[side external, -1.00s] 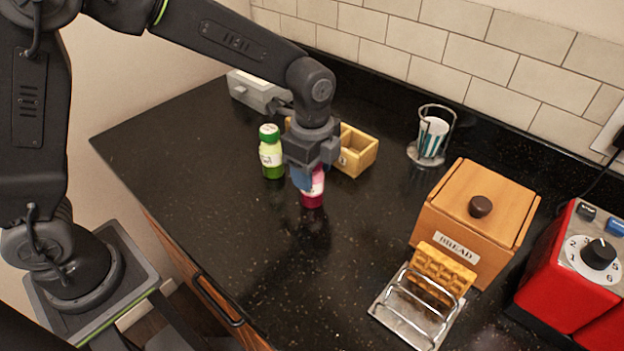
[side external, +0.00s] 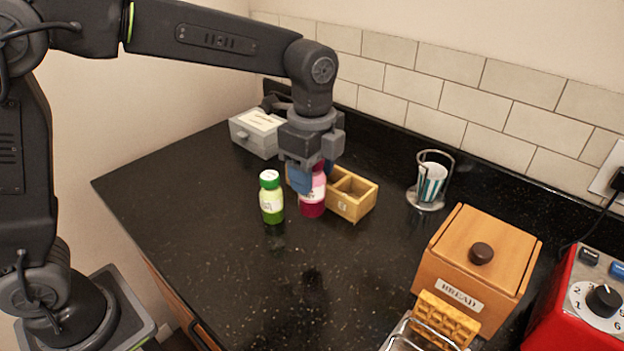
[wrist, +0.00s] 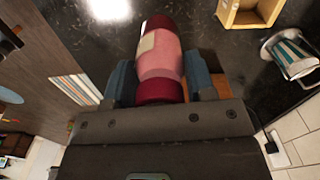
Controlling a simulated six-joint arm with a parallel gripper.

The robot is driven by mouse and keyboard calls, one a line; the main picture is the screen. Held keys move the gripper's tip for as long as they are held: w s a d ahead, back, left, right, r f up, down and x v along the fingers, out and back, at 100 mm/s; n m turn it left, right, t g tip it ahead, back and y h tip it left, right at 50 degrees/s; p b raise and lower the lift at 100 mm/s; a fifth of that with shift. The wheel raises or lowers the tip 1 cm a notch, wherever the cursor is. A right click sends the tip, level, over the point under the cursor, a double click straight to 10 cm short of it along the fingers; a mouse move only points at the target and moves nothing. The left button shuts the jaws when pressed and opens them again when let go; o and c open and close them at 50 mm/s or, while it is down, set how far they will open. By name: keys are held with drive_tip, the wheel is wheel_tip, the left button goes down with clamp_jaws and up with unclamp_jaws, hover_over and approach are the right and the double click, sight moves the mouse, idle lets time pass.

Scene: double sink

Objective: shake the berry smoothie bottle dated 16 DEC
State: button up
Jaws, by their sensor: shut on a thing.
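The berry smoothie bottle (side external: 312,198), pink and magenta with a pale label, is upright between my gripper's fingers (side external: 303,178). My gripper points down and is shut on the bottle's upper part. The bottle appears to hang above the black counter. In the wrist view, the bottle (wrist: 161,58) lies between the two blue-grey fingers (wrist: 160,84), with its dark magenta cap nearest the palm. The date on its label cannot be read.
A green-capped bottle (side external: 271,199) stands just left. A wooden compartment box (side external: 352,205) is close behind and right; a grey box (side external: 257,133) is at the back left. A cup holder (side external: 431,182), bread box (side external: 475,265) and red appliance (side external: 585,300) stand right.

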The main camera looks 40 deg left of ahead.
drive_tip(key=shift+r, duration=2.7)
wheel_tip(320, 180, down, 6)
drive_tip(key=shift+r, duration=0.3)
